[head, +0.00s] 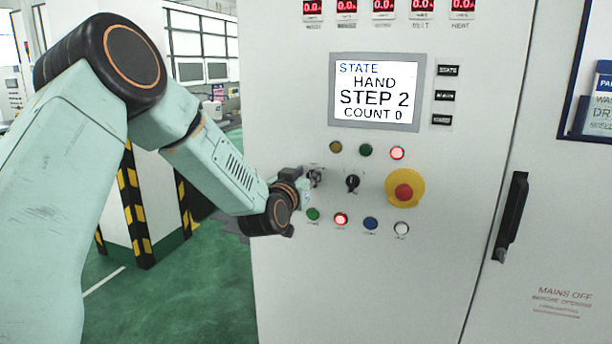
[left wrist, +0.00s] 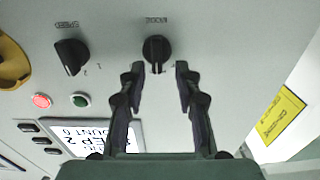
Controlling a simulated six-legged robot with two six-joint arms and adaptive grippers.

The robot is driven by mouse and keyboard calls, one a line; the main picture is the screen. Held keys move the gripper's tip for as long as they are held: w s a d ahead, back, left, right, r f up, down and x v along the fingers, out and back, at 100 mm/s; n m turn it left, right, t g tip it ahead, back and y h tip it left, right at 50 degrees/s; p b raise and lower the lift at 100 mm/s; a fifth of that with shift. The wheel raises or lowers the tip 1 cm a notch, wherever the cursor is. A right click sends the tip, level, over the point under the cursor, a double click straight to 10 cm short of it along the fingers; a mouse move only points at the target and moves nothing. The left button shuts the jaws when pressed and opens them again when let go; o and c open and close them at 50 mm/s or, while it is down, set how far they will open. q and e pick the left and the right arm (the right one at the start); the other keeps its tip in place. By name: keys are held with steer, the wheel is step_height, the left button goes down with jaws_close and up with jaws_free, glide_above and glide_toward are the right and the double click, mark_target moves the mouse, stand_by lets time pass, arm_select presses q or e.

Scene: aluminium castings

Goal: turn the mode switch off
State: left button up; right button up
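The mode switch (left wrist: 157,50) is a black rotary knob on the grey cabinet front, shown upside down in the left wrist view. Its pale pointer mark lies toward the bottom of that picture. In the head view the mode switch (head: 316,177) is partly hidden by my left gripper (head: 306,186). In the left wrist view the left gripper (left wrist: 157,72) is open, with one dark fingertip on each side of the knob's lower end. A gap shows on both sides, and nothing is held. The display (head: 376,91) reads STATE HAND, STEP 2, COUNT 0. My right gripper is not in view.
A second black knob, the speed knob (head: 352,183), sits right of the mode switch. A red emergency button (head: 404,191) on a yellow base is further right. Lamps and push buttons (head: 341,219) lie above and below. A black door handle (head: 511,216) stands out at right.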

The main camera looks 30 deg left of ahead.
arm_select(q)
steer(key=shift+w+d, duration=0.1)
steer(key=shift+d, duration=0.2)
steer(key=shift+c, duration=0.3)
steer(key=shift+w+a+f, duration=0.1)
steer(key=shift+a, duration=0.15)
steer(key=c, duration=0.4)
steer(key=shift+c, duration=1)
steer(key=shift+d, duration=0.15)
jaws_close()
